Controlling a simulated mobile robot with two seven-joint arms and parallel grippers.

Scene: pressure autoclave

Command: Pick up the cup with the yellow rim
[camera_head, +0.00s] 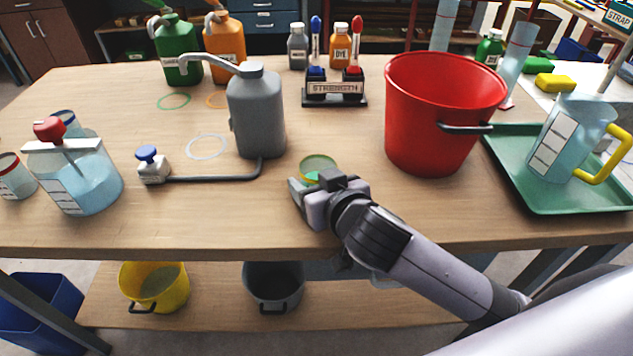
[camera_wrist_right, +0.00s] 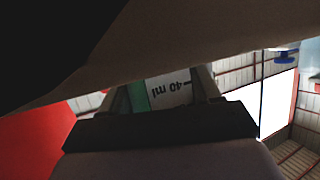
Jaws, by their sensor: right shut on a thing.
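The cup with the yellow rim (camera_head: 318,161) is near the middle front of the table, with greenish liquid inside it. My right gripper (camera_head: 312,187) is shut on this cup from the front and hides its lower part. In the right wrist view the cup's wall with a "40 ml" label (camera_wrist_right: 172,92) shows between the two fingers (camera_wrist_right: 163,98). Whether the cup's base touches the table is hidden. My left gripper is not in view.
A red bucket (camera_head: 437,120) stands right of the cup. A grey pump bottle (camera_head: 257,112) with a bent bar (camera_head: 215,178) is to the left. A pen stand (camera_head: 334,90) is behind. A green tray (camera_head: 520,185) holds a yellow-handled jug (camera_head: 566,140).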

